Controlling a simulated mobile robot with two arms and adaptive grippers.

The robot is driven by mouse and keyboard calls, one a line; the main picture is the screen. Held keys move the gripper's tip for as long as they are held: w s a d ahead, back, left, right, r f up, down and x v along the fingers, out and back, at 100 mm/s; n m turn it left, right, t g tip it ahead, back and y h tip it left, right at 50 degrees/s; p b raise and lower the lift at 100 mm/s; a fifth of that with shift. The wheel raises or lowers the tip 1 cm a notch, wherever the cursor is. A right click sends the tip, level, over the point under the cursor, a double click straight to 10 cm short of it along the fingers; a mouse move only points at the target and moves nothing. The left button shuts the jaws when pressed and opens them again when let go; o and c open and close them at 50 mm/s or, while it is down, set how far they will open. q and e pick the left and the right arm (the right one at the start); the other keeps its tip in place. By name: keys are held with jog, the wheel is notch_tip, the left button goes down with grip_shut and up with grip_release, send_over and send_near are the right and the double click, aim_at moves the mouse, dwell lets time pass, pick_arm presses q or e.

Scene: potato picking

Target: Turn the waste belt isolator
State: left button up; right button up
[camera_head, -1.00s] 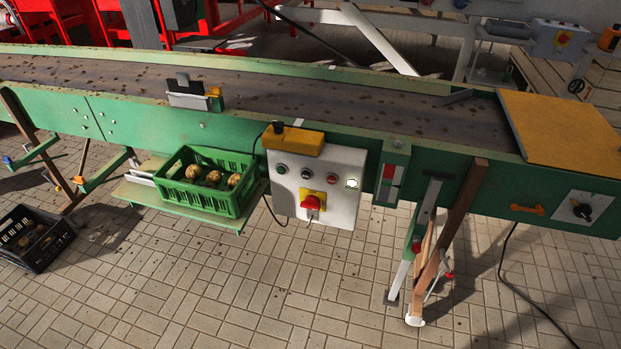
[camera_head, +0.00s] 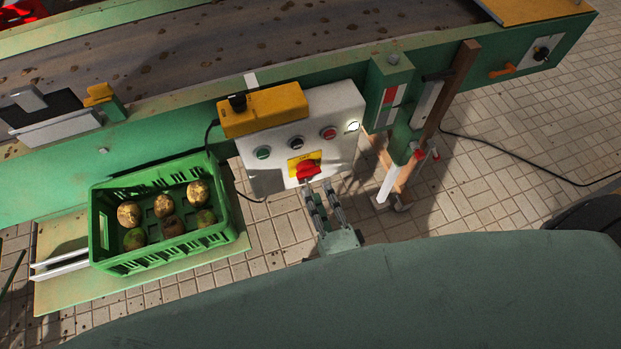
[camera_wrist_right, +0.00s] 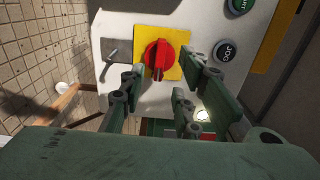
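A red rotary switch (camera_head: 308,169) on a yellow plate sits low on a white control box (camera_head: 345,104) on the belt's side. In the right wrist view the red knob (camera_wrist_right: 157,55) is upright on its yellow plate (camera_wrist_right: 178,38). My right gripper (camera_head: 320,195) is just below the switch in the head view. In the right wrist view its fingers (camera_wrist_right: 166,84) are open, apart on either side of the knob's lower end. I see no clear grip, and cannot tell whether a finger touches it. My left gripper is not in view.
The box has several push buttons and a yellow top unit (camera_head: 263,108). A green crate of potatoes (camera_head: 170,256) stands on a shelf to the left. A green post (camera_head: 388,92) stands right of the box. A black rotary switch (camera_head: 541,53) is farther right.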

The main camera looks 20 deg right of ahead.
aim_at(311, 176)
jog(key=w, duration=0.4)
jog(key=shift+d+r, duration=0.1)
jog(key=shift+d, duration=0.05)
jog(key=shift+w, duration=0.8)
grip_shut()
